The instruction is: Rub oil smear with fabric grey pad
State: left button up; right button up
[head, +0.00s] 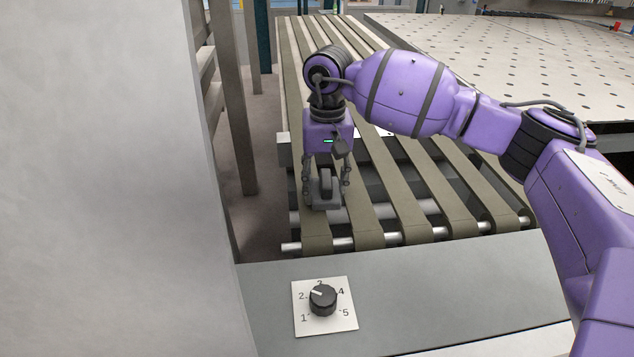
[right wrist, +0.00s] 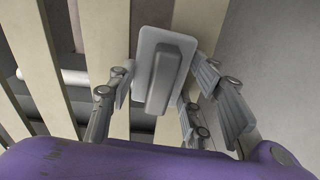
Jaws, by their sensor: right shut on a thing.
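The grey pad (head: 327,196) is a block with a raised handle on a wider base. My right gripper (head: 327,187) is shut on its handle and holds it over the left belts of the conveyor (head: 412,218). In the right wrist view the pad (right wrist: 150,55) sits between the fingers of the right gripper (right wrist: 160,100), its base facing away from the camera. I cannot tell whether the pad touches a belt. No oil smear is discernible in either view. My left gripper is not in view.
A dial (head: 322,299) on a white numbered plate sits on the grey ledge in front. A large grey panel (head: 100,180) fills the left side. A perforated table (head: 510,70) lies at the back right. Gaps with rollers show between the belts.

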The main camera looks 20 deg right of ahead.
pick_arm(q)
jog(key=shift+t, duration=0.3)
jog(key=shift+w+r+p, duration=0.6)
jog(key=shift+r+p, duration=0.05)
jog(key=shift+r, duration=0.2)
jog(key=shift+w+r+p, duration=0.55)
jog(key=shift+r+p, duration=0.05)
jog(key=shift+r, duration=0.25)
pick_arm(e)
jog(key=shift+r, duration=3)
jog(key=shift+r, duration=0.1)
jog(key=shift+r+p, duration=0.55)
jog(key=shift+r, duration=0.9)
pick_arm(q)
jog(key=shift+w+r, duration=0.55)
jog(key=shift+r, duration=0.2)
pick_arm(e)
jog(key=shift+f, duration=0.1)
